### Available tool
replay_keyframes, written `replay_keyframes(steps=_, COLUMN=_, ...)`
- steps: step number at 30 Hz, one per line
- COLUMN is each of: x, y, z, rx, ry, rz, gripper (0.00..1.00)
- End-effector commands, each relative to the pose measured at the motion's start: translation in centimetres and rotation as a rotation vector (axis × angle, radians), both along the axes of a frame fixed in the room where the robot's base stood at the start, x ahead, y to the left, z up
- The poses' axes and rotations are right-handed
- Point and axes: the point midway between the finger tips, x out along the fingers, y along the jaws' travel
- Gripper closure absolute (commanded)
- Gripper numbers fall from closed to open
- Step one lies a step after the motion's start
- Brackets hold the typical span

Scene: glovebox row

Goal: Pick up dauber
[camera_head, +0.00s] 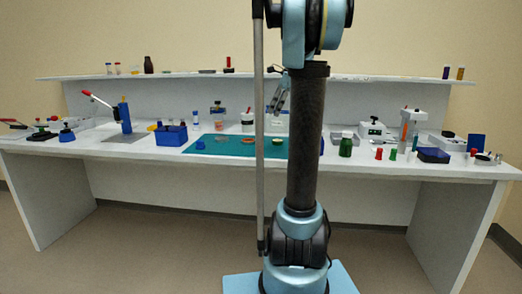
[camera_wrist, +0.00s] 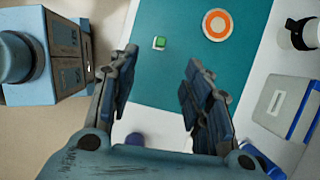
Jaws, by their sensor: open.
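I cannot tell for sure which object is the dauber. A small round dark-blue object (camera_wrist: 135,139) on the white table, just off the mat's end, shows low between my fingers in the wrist view. My gripper (camera_wrist: 162,58) is open and empty above the teal mat (camera_wrist: 150,85). A small green-topped block (camera_wrist: 159,43) lies on the mat beyond the fingertips. An orange and white ring (camera_wrist: 217,25) lies farther up. In the head view my gripper (camera_head: 279,96) hangs above the bench, partly hidden by my arm.
The white bench (camera_head: 130,152) holds a blue bin (camera_head: 171,135), a green jar (camera_head: 346,145), red and green small pieces (camera_head: 379,154), and a dark-blue pad (camera_head: 433,155). A shelf (camera_head: 190,75) runs behind. A grey box (camera_wrist: 283,105) is right of my fingers in the wrist view.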

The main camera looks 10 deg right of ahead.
Motion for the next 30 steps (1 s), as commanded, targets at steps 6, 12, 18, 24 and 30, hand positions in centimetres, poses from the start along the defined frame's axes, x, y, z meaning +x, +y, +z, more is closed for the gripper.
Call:
replay_keyframes(steps=6, x=0.4, y=1.3, z=-3.2, rx=0.0, ry=-0.001, rz=0.002, gripper=0.55)
replay_keyframes(steps=12, x=0.7, y=2.6, z=-6.5, rx=0.0, ry=-0.001, rz=0.003, gripper=0.55)
replay_keyframes(steps=18, x=0.9, y=3.8, z=-9.4, rx=-0.001, ry=-0.001, rz=0.003, gripper=0.55)
replay_keyframes(steps=24, x=1.1, y=4.3, z=-10.8, rx=-0.001, ry=-0.001, rz=0.003, gripper=0.55)
replay_keyframes(steps=30, x=1.3, y=4.7, z=-12.4, rx=-0.001, ry=-0.001, rz=0.003, gripper=0.55)
